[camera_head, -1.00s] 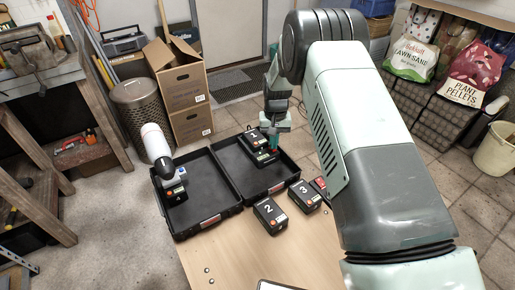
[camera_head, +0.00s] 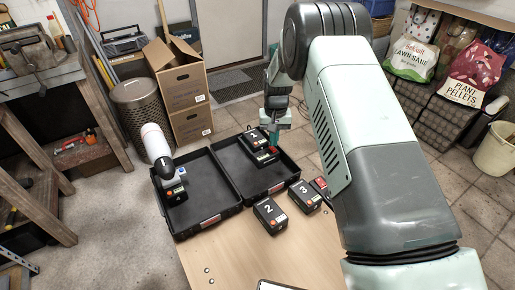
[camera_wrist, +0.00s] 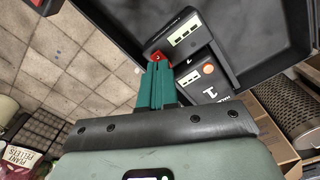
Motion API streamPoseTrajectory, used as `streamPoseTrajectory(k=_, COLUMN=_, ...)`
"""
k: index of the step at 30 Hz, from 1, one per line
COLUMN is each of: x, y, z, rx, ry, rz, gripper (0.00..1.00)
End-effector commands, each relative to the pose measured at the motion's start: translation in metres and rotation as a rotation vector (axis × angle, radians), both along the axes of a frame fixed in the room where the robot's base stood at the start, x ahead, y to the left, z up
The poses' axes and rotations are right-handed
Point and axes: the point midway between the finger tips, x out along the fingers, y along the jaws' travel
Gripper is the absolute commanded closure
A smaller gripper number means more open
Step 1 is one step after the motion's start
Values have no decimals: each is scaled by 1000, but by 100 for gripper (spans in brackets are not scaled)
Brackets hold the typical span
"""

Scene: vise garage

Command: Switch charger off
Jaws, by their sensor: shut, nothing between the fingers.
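A black charger (camera_head: 264,158) lies in the right-hand black case half, with the battery marked 1 (camera_head: 254,138) on it. A red switch (camera_wrist: 156,56) shows at the charger's edge. My gripper (camera_wrist: 157,66) has its teal fingers together and empty, with the tips right at the red switch. I cannot tell whether they touch it. In the head view my gripper (camera_head: 273,141) is over the charger's right side.
Battery 4 (camera_head: 175,192) and a white-and-black tool (camera_head: 157,146) are at the left case half (camera_head: 207,222). Batteries 2 (camera_head: 270,215) and 3 (camera_head: 304,195) stand on the wooden table (camera_head: 240,255). The right case half (camera_head: 231,162) has raised walls around the charger.

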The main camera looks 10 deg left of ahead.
Motion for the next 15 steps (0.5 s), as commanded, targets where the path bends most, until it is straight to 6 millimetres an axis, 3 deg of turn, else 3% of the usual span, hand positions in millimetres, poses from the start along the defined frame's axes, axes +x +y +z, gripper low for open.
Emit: streamPoseTrajectory(k=15, x=0, y=0, z=42, rx=0, ry=-1, rz=0, gripper=100)
